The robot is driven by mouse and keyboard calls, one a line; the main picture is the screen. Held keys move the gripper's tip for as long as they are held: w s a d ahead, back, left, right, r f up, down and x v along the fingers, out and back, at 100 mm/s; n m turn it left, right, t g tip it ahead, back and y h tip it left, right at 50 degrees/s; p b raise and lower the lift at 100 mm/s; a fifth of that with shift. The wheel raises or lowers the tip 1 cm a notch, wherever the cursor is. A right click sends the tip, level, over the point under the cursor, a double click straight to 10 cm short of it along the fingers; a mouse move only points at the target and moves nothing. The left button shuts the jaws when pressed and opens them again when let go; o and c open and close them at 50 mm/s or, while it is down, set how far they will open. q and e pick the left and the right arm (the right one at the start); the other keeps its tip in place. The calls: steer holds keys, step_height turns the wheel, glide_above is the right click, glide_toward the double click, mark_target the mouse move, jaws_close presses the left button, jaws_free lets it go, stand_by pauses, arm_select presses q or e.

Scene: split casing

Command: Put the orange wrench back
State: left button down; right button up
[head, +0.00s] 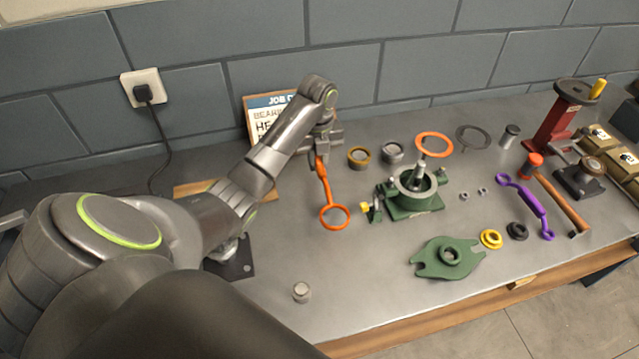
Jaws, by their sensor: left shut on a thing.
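The orange wrench (327,194) has a ring end toward the front of the bench and a shaft running back up to my left gripper (319,154). My left gripper is shut on its far end. I cannot tell whether the ring end touches the bench top. A wooden board (225,190) lies behind my left arm, partly hidden by it. My right gripper is not in view.
A green casing body (415,190) and a green cover (447,257) stand right of the wrench. A purple wrench (527,204), a hammer (560,200) and a red press (557,120) are farther right. A job card (266,112) leans at the wall. The front middle is mostly clear.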

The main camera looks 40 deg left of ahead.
arm_select(q)
steer(key=shift+f, duration=0.95)
step_height(320, 180, down, 3)
steer(key=shift+r+p, duration=0.1)
steer(key=shift+p, duration=0.35)
steer(key=shift+f, duration=0.6)
steer(key=c, duration=1.3)
jaws_free()
steer(key=shift+f, duration=0.1)
